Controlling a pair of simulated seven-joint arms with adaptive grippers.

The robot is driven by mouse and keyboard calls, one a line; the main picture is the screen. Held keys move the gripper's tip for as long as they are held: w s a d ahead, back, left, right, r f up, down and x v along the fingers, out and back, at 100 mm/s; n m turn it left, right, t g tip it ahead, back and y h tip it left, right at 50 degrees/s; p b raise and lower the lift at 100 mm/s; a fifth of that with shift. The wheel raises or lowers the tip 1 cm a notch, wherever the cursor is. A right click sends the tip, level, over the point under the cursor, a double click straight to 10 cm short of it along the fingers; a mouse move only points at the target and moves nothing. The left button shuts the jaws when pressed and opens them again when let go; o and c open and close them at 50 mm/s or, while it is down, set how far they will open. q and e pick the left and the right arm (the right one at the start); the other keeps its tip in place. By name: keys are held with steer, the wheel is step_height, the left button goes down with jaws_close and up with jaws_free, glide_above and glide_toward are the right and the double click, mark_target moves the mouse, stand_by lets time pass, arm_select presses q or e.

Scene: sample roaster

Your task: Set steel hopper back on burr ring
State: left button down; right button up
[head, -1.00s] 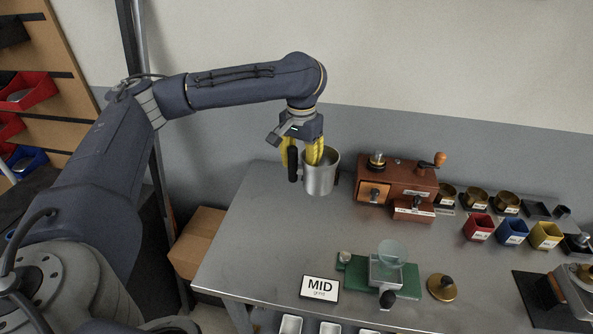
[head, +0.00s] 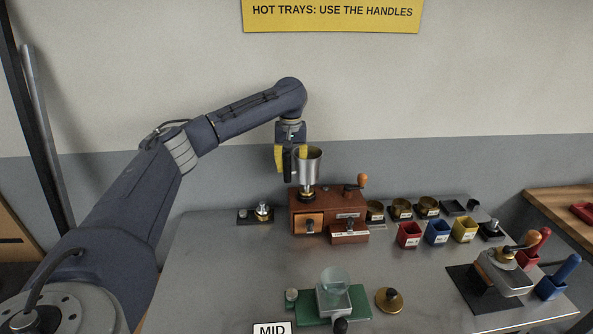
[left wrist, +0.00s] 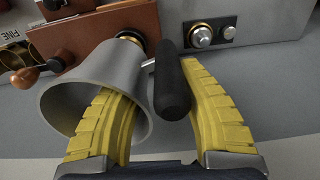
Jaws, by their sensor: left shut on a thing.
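The steel hopper (head: 309,166), a grey tapered cup with a black handle, is upright over the left part of the brown wooden grinder (head: 318,205). My left gripper (head: 292,158) is shut on the hopper's handle side. In the left wrist view one yellow finger is inside the hopper (left wrist: 88,92), the other outside beyond the black handle (left wrist: 171,85). The burr ring (head: 307,190) shows just under the hopper; its brass edge (left wrist: 133,38) is partly hidden in the left wrist view. I cannot tell whether hopper and ring touch. My right gripper is not in view.
The grinder's crank with a wooden knob (head: 362,180) stands right of the hopper. A black plate with a steel knob (head: 262,210) lies to the left. Brass cups and red, blue and yellow bins (head: 437,232) stand to the right. The table's left middle (head: 215,270) is clear.

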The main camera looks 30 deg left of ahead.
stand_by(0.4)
arm_select(q)
steer(key=shift+f, duration=2.85)
steer(key=shift+f, duration=1.15)
steer(key=c, duration=0.9)
jaws_free()
steer(key=shift+s, duration=0.1)
step_height(320, 180, up, 12)
steer(key=shift+s, duration=0.1)
